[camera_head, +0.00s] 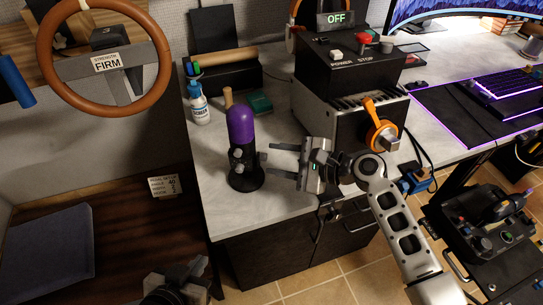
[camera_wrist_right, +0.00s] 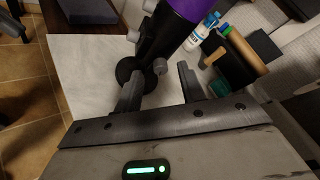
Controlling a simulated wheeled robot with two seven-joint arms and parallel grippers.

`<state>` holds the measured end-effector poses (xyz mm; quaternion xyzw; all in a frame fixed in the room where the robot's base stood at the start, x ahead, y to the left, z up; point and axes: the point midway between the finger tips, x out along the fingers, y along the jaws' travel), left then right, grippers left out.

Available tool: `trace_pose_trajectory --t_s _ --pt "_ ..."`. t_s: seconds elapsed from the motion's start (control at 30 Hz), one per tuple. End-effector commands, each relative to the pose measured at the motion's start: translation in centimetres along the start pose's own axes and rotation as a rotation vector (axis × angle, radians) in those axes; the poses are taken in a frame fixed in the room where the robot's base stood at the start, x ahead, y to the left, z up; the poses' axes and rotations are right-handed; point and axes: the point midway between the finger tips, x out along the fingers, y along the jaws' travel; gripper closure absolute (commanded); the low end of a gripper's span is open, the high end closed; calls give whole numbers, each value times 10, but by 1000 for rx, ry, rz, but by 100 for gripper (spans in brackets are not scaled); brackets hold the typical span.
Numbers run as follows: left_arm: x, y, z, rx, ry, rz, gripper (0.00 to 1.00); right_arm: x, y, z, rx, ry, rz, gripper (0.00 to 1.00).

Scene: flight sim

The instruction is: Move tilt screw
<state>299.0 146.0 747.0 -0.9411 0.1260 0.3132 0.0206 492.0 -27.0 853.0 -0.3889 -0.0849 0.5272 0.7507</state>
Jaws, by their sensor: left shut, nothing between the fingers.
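A microphone (camera_head: 241,135) with a purple top and black body stands upright on its round base on the grey desk. Small grey knobs (camera_head: 238,155) show on its front, and one side knob (camera_head: 262,157) sticks out to the right; I cannot tell which is the tilt screw. My right gripper (camera_head: 273,159) is open and empty, just right of the microphone, fingers pointing at it. My left gripper (camera_head: 190,270) is shut and empty at the bottom, below the desk's front left corner.
A white-and-blue bottle (camera_head: 199,104) and a green box (camera_head: 259,103) stand behind the microphone. A black-topped machine (camera_head: 352,60) with an orange handle (camera_head: 378,125) stands behind the right gripper. A steering wheel (camera_head: 140,90) is at the upper left. Front desk surface is mostly clear.

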Motion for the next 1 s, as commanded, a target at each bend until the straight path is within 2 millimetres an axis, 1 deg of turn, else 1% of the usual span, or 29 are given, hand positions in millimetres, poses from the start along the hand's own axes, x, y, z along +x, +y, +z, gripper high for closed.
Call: trace_pose_trajectory --t_s 0.03,0.1,0.2,0.5,0.53,0.57,0.6,0.67,1.0 --pt "0 0 0 0 0 0 100 7 -1 0 1 0 -2 60" --pt "0 0 1 0 -1 0 100 14 0 0 1 0 -1 60" --pt "0 0 1 -1 -1 0 100 20 0 -1 1 1 1 60" --pt "0 0 1 -1 -1 0 100 22 0 0 0 1 0 60" --pt "0 0 1 0 -1 0 100 22 0 0 0 1 0 63" --pt "0 0 1 0 -1 0 100 22 0 0 0 1 0 72" --pt "0 0 1 -1 -1 0 100 22 0 0 0 1 0 83" --pt "0 0 1 -1 -1 0 100 22 0 0 0 1 0 99" --pt "3 0 3 -1 1 1 100 22 2 -2 -22 2 -10 100"
